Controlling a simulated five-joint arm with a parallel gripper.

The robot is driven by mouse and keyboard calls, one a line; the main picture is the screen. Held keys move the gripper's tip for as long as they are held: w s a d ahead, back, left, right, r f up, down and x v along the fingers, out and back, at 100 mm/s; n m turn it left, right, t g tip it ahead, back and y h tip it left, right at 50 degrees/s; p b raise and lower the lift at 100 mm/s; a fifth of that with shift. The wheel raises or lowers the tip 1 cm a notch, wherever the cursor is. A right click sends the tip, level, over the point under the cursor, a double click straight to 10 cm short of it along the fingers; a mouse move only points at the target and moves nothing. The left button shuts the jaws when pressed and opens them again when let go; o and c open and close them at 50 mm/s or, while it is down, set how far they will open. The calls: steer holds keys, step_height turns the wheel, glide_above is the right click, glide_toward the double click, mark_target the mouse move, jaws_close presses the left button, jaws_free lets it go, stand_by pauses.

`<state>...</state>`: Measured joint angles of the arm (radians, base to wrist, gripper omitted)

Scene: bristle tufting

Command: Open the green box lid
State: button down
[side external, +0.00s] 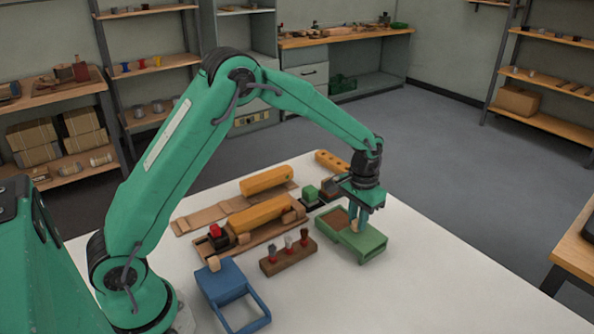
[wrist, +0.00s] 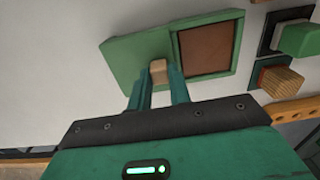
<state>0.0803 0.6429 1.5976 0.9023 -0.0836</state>
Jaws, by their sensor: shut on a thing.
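The green box (side external: 333,230) stands on the white table, and its brown inside shows at one end. In the wrist view the box (wrist: 238,45) has an open section on the right. The flat green lid (wrist: 122,56) lies to the left of that opening, and it appears slid lengthwise. The lid has a small wooden knob (wrist: 158,68). My gripper (wrist: 160,76) is shut on this knob, with one finger on each side. In the side view my gripper (side external: 357,226) points down over the box, and its fingers partly hide the knob and lid.
A blue box with an open frame (side external: 228,290) and a brown block with several small brushes (side external: 288,258) stand to the left. Wooden trays with yellow-orange bars (side external: 262,215) lie behind. A small green block (side external: 310,193) is close behind the box. The table's right front is clear.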

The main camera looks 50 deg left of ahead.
steer(key=shift+d, duration=0.3)
steer(key=c, duration=1.3)
jaws_free()
steer(key=shift+a, duration=0.1)
steer(key=shift+r, duration=0.15)
step_height(320, 180, up, 7)
steer(key=shift+f, duration=0.1)
steer(key=shift+r, duration=0.4)
